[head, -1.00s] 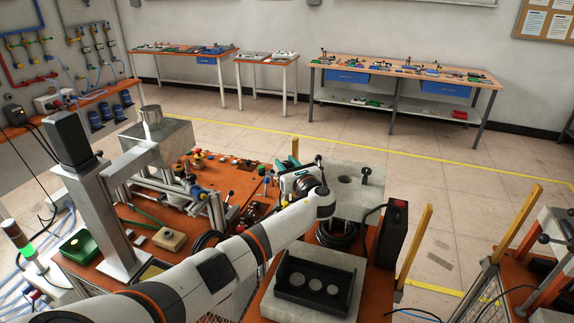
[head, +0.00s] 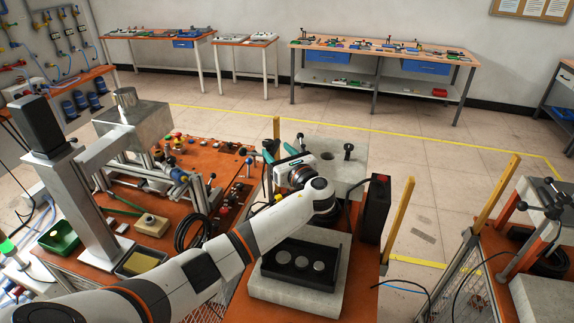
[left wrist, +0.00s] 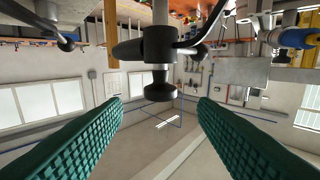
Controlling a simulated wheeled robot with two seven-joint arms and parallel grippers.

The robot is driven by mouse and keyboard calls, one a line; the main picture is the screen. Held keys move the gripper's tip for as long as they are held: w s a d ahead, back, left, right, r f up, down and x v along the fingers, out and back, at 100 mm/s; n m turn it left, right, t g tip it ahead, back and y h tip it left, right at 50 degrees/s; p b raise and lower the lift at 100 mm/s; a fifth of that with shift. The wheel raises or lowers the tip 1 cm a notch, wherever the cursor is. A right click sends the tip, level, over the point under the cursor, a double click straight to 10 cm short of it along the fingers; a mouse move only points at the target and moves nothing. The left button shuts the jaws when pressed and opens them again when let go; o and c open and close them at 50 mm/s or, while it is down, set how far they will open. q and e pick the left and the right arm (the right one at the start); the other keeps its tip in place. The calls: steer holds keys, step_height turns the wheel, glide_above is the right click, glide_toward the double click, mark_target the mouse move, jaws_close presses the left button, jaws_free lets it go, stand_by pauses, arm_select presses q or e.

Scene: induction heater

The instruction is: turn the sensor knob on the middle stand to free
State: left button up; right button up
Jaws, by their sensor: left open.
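My left gripper (head: 276,151) is open, with teal fingers pointing away from me above the far part of the orange bench. In the left wrist view my open gripper (left wrist: 161,104) has one ribbed teal finger on each side. Between and beyond the fingertips is a black knob (left wrist: 158,50) with side arms and a round end on a metal shaft. The fingers do not appear to touch it. I cannot tell for certain which stand carries this knob. In the head view the gripper and forearm hide part of the bench. My right gripper is not in view.
A pale block (head: 325,143) with a black knob (head: 348,150) stands right of the gripper. A black box (head: 376,208) and a yellow post (head: 401,212) are further right. A black tray (head: 301,265) lies nearer. A metal column (head: 75,205) stands at left.

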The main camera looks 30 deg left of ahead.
arm_select(q)
steer(key=b+v, duration=0.1)
steer(key=v, duration=0.4)
steer(key=shift+s+d, duration=0.1)
steer(key=shift+d, duration=0.1)
stand_by(0.3)
